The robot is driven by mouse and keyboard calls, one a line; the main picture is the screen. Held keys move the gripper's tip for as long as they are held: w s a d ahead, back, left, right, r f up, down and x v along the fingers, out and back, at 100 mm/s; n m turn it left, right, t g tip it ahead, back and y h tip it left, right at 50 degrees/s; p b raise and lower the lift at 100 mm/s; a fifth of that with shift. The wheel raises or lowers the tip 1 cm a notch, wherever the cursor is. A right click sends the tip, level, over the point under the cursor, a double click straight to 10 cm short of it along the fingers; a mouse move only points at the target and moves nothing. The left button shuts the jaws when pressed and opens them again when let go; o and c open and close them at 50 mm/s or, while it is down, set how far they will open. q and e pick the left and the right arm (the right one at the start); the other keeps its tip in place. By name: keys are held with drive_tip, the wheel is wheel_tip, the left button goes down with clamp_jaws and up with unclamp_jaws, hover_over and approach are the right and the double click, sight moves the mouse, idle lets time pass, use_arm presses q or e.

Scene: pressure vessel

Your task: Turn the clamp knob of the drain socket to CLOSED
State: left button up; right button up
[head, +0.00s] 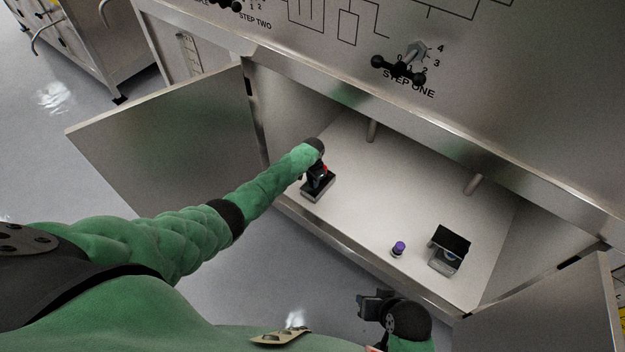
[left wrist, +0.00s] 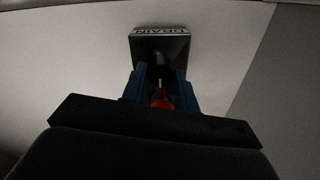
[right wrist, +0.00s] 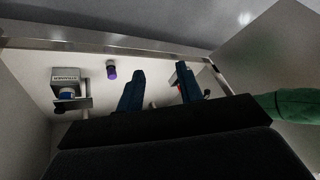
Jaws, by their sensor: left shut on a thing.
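The drain socket (head: 317,190) is a small dark block with a grey edge on the cabinet floor, near the front left. In the left wrist view its top (left wrist: 160,45) carries the word DRAIN. The red clamp knob (left wrist: 160,98) shows between the blue fingers of my left gripper (left wrist: 160,88), which is shut on it. In the head view my left gripper (head: 318,170) is mostly hidden by its own wrist. The knob's CLOSED mark is not readable. My right gripper (right wrist: 160,88) is open and empty; in the head view it is outside the cabinet's front edge (head: 375,305).
A purple-capped vial (head: 398,248) and a second, labelled block (head: 447,258) stand on the cabinet floor to the right. Two posts (head: 371,130) (head: 473,184) stand further back. The open left door (head: 160,130) and the panel above (head: 330,85) bound the opening.

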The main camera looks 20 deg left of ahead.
sight(312, 181)
use_arm(q)
drive_tip(key=o, duration=1)
wheel_tip(312, 181, up, 6)
drive_tip(key=shift+r+p, duration=0.15)
drive_tip(key=shift+p, duration=0.2)
drive_tip(key=shift+r, duration=0.75)
use_arm(e)
drive_tip(key=shift+s+d+r, duration=0.1)
drive_tip(key=shift+s+r, duration=0.05)
drive_tip(key=shift+r, duration=0.6)
drive_tip(key=shift+s+d+r, duration=0.1)
drive_tip(key=shift+r, duration=0.65)
drive_tip(key=shift+f, duration=0.1)
